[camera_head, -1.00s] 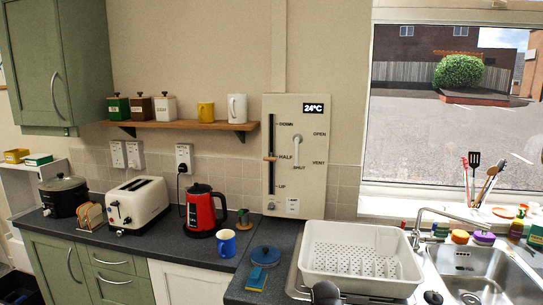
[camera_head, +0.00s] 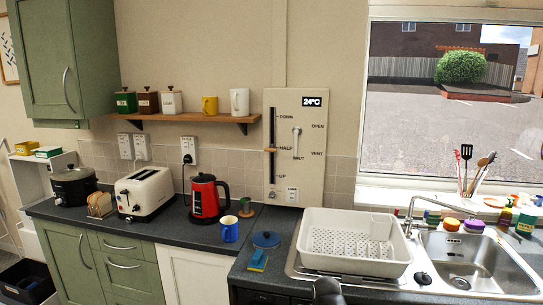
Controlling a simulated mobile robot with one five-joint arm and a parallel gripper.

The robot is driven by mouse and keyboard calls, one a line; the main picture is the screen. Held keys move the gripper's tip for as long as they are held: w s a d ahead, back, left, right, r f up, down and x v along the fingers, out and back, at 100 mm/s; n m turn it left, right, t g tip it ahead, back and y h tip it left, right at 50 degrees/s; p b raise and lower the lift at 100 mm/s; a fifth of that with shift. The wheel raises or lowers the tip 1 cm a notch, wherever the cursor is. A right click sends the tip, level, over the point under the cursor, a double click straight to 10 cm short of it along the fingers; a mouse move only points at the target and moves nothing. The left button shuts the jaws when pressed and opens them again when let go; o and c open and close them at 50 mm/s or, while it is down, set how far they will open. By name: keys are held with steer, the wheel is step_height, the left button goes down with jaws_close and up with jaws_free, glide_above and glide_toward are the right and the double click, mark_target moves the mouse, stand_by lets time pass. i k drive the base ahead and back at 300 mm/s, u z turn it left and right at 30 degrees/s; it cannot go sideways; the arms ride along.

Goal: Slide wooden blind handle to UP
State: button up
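The wooden blind handle (camera_head: 270,150) is a small light-brown bar across a dark vertical slot. The slot is on a cream wall panel (camera_head: 309,170). The labels beside it read DOWN at the top, HALF in the middle and UP at the bottom. The handle sits level with HALF. A separate white lever with labels OPEN, VENT and SHUT is to the slot's right. A dark rounded shape at the bottom edge seems to be part of my arm. My gripper's fingers do not show, and nothing touches the handle.
A white dish rack (camera_head: 312,268) and sink (camera_head: 470,262) stand on the counter right of the panel. A wooden shelf (camera_head: 190,119) ends just left of the panel.

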mark_target(272, 150)
steer(key=k, duration=1.05)
steer(key=u, duration=0.55)
steer(key=i, duration=1.65)
steer(key=z, duration=0.2)
